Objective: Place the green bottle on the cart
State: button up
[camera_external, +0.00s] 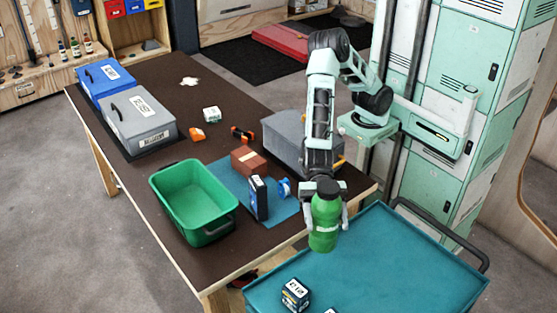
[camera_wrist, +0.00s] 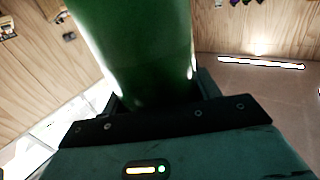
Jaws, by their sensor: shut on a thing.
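The green bottle (camera_external: 324,222) is held upright in my gripper (camera_external: 325,205), which is shut on it. In the external view, the bottle overlaps the back left edge of the teal cart (camera_external: 390,262); how high it is above the cart top I cannot tell exactly. In the wrist view, the green bottle (camera_wrist: 135,50) fills the middle between the fingers of my gripper (camera_wrist: 155,95). The bottle's far end is out of that view.
A small dark box (camera_external: 295,294) stands on the cart's front left, with another partly cut off beside it. The cart's middle and right are clear. The brown table (camera_external: 190,240) holds a green bin (camera_external: 165,208), a grey case (camera_external: 290,140) and several small items.

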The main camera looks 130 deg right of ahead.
jog(key=s+a+n+g+y, duration=0.3)
jog(key=s+a+n+g, duration=0.4)
jog(key=s+a, duration=1.8)
notch_tip(320, 180, down, 15)
jog(key=s+m+g, duration=0.1)
jog(key=shift+d+p, duration=0.25)
jog(key=shift+p, duration=0.2)
jog(key=shift+s, duration=0.1)
jog(key=shift+f, duration=0.2)
jog(key=o, duration=1.1)
jog(key=shift+o, duration=0.2)
jog(key=shift+r, duration=0.1)
